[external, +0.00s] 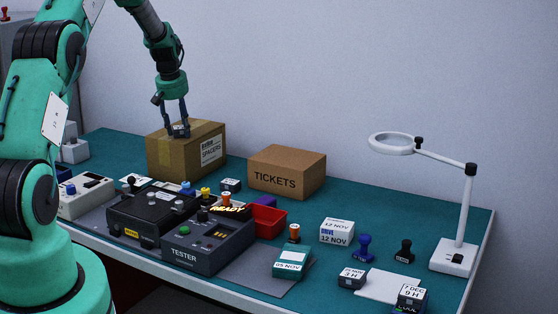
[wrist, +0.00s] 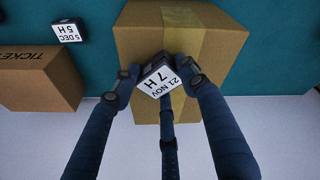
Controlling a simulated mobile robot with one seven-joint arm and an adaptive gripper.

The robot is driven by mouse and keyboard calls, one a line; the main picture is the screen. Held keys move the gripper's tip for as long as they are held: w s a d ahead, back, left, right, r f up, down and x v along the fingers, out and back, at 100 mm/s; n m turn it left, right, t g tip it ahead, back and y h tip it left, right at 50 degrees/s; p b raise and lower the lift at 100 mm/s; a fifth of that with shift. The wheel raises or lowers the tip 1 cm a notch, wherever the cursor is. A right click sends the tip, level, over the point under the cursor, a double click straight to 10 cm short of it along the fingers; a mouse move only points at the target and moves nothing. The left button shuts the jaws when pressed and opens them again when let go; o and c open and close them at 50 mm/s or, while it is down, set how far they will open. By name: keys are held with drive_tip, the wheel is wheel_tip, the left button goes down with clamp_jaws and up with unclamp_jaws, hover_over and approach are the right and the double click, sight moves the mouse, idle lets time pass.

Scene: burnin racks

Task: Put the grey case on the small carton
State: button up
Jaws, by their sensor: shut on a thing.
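My gripper (external: 179,127) is shut on a small dark grey case with a white label reading 21 NOV 7 H (wrist: 157,77). In the wrist view the case sits between my fingertips, slightly turned, over the top of the brown taped SPACERS carton (external: 170,158). That carton also fills the middle of the wrist view (wrist: 138,40). In the external view the case is at the carton's top; I cannot tell whether it touches. A lower brown TICKETS carton (external: 286,173) stands to the right, and shows at left in the wrist view (wrist: 42,75).
A small 5 DEC 5 H case (wrist: 67,30) lies near the cartons. A TESTER unit (external: 205,248), red bin (external: 268,221), stamps and labelled boxes crowd the bench front. A magnifier lamp (external: 453,255) stands at right. Green bench shows clear behind the lamp's left side.

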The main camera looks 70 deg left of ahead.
drive_tip(key=o, duration=1.2)
drive_tip(key=shift+r, duration=0.1)
drive_tip(key=v, duration=1.1)
drive_tip(key=shift+d+r, duration=0.1)
drive_tip(key=shift+r, duration=0.3)
